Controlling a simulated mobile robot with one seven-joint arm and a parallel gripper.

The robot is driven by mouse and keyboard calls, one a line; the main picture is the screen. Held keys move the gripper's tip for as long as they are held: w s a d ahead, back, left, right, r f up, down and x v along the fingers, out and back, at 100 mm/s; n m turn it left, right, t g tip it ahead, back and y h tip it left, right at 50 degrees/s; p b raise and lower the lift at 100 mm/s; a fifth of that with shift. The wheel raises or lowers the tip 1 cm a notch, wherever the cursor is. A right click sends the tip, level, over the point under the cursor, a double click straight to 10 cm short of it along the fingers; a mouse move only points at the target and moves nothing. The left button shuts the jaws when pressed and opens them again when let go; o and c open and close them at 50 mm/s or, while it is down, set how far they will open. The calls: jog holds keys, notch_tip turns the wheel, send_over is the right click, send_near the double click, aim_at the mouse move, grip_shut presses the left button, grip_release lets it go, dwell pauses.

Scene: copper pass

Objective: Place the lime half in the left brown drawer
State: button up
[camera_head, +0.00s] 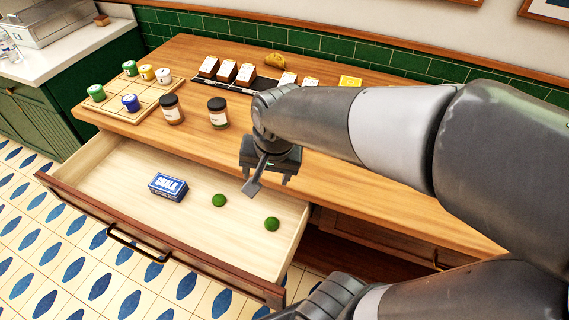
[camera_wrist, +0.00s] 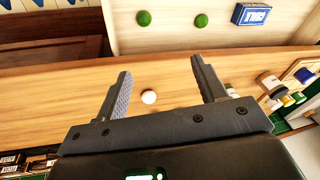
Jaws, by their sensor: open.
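The left brown drawer (camera_head: 133,211) is pulled open below the wooden counter. Two green rounded pieces that look like lime halves lie apart on its floor, one near the middle (camera_head: 219,200) and one near the right side (camera_head: 272,224). Both also show at the top of the wrist view, (camera_wrist: 201,20) and (camera_wrist: 144,18). My gripper (camera_head: 270,183) is open and empty above the counter's front edge. In the wrist view its fingers (camera_wrist: 161,68) stand either side of a small pale round thing (camera_wrist: 149,97) on the counter, possibly a lime half's cut face. My arm hides it in the head view.
A blue chalk box (camera_head: 168,186) lies in the drawer, left of the green pieces. Two dark-lidded jars (camera_head: 172,109) (camera_head: 218,112) stand near the counter's front edge. A wooden board (camera_head: 115,104) with several small pots is at left. Several card holders (camera_head: 227,71) stand behind.

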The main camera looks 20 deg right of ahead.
jog(key=s+d+r+n+t, duration=0.1)
jog(key=s+r+n+t, duration=0.1)
jog(key=s+r+n, duration=0.3)
notch_tip(320, 180, up, 3)
jog(key=shift+s+d+r+n+t+h, duration=0.1)
jog(key=shift+s+d+n+t+h, duration=0.2)
jog(key=shift+s+h, duration=0.15)
jog(key=shift+c, duration=0.4)
dwell(0.6)
